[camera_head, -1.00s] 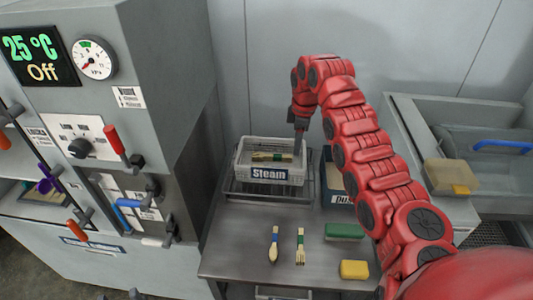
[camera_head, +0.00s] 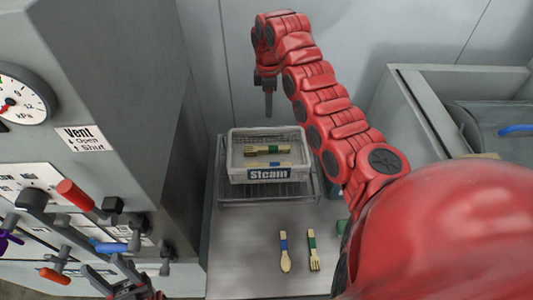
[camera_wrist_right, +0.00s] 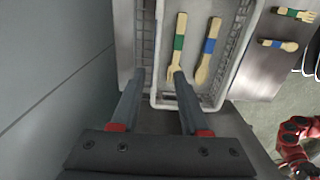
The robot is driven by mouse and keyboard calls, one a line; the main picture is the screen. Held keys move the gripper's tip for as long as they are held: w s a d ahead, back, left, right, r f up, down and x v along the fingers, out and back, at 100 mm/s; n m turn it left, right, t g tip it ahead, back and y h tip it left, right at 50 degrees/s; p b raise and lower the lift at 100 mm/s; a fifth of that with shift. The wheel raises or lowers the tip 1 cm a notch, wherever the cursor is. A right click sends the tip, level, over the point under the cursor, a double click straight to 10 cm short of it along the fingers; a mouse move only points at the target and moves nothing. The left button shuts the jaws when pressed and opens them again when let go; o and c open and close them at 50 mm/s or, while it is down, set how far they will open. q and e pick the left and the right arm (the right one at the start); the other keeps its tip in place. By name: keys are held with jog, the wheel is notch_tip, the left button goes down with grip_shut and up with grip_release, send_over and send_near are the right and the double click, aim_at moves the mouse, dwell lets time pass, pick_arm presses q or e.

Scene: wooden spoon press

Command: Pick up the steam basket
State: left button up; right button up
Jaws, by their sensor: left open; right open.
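The steam basket (camera_head: 269,174) is a whitish wire basket with a blue "Steam" label. It sits on a wire rack (camera_head: 230,195) on the metal table and holds wooden utensils with green and blue bands. My right gripper (camera_head: 268,110) is open, pointing down behind the basket's far side. In the right wrist view, its open fingers (camera_wrist_right: 160,80) are near the basket's rim (camera_wrist_right: 155,45), which appears between them; contact cannot be told. My left gripper (camera_head: 125,285) is low at the left by the machine's handles, partly cut off and apart from the basket.
A loose spoon (camera_head: 284,250) and fork (camera_head: 313,250) lie on the table (camera_head: 235,255) in front of the basket. The grey machine (camera_head: 130,60) with protruding handles stands left. A sink unit (camera_head: 430,110) is right. The wall is close behind the rack.

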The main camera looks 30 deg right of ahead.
aim_at(267, 128)
jog(key=f, duration=0.9)
jog(key=shift+w, duration=0.3)
jog(key=shift+f+b, duration=0.4)
jog(key=shift+f, duration=0.1)
notch_tip(267, 128, down, 4)
jog(key=shift+w+a+r+p, duration=0.1)
jog(key=shift+w+a+p, duration=0.05)
jog(key=shift+p, duration=0.9)
jog(key=shift+f, duration=0.25)
grip_shut()
